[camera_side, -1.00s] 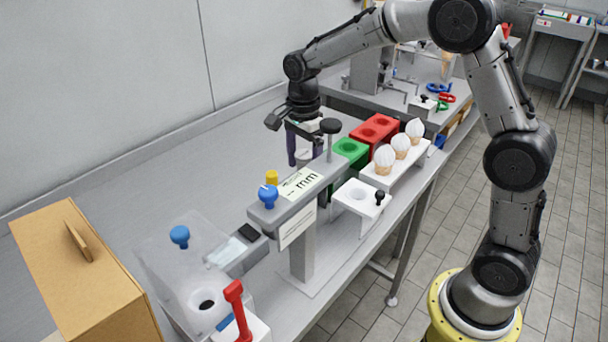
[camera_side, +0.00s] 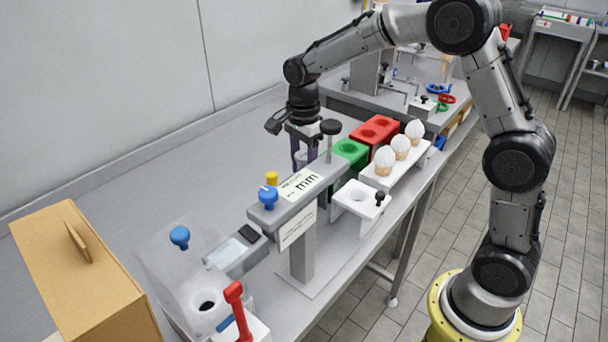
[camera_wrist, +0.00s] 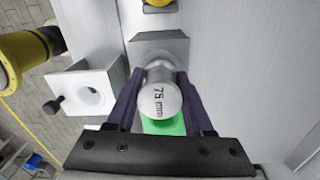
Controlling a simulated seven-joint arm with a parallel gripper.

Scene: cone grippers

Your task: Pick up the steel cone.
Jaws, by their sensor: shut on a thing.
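The steel cone (camera_wrist: 160,98) shows in the wrist view as a shiny grey body with a round end marked "75 mm". My gripper (camera_wrist: 160,112) has its two purple fingers closed on either side of it. In the side view my gripper (camera_side: 304,160) points down behind the grey gauge stand, left of the green block. The cone is mostly hidden there by the fingers and the stand. I cannot tell whether its lower end rests on something.
The gauge stand (camera_side: 302,245) with a black knob rises close in front of my gripper. The green block (camera_side: 350,150), red block (camera_side: 374,130) and white holder (camera_side: 358,199) stand to the right. A cardboard box (camera_side: 75,265) is at the left. The bench behind is clear.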

